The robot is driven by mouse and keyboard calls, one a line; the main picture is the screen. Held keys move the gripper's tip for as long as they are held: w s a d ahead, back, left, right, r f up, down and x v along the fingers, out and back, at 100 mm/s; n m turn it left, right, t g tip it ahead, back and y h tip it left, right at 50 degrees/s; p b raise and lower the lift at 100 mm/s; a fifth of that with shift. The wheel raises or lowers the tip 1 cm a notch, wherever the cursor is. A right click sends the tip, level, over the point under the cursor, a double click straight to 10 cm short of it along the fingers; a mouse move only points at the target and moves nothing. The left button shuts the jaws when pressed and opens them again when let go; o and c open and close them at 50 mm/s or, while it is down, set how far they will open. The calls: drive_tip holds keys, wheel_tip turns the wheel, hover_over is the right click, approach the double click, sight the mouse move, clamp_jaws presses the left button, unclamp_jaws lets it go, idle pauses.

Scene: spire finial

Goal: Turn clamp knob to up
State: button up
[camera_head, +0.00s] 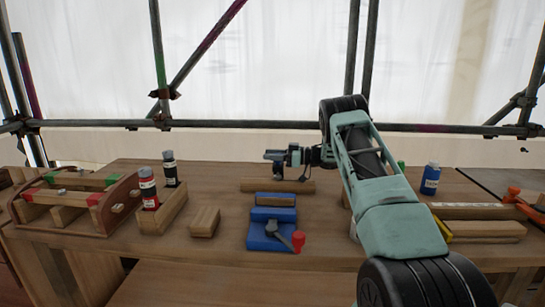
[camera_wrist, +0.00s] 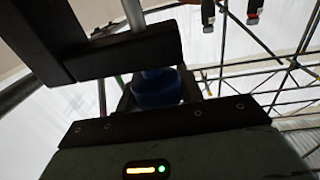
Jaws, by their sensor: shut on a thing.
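The blue clamp (camera_head: 262,238) sits near the front edge of the wooden bench in the head view. Its grey lever (camera_head: 283,238) slants down to the right and ends in a red knob (camera_head: 298,240). My gripper (camera_head: 272,157) is above and behind the clamp, apart from it and its knob. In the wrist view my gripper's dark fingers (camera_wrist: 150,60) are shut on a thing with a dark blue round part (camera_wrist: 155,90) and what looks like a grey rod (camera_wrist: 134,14). The fingers hide part of it, and I cannot tell what it is.
A wooden block (camera_head: 205,222) and a holder (camera_head: 163,209) with two bottles stand left of the clamp. A wooden frame (camera_head: 75,203) is at far left. Scaffold poles (camera_head: 230,125) run behind the bench.

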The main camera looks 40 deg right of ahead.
drive_tip(key=shift+r+n+g+y, duration=0.15)
drive_tip(key=shift+n+g+y, duration=0.25)
drive_tip(key=shift+y, duration=0.1)
drive_tip(key=o, duration=1)
wheel_tip(320, 180, up, 10)
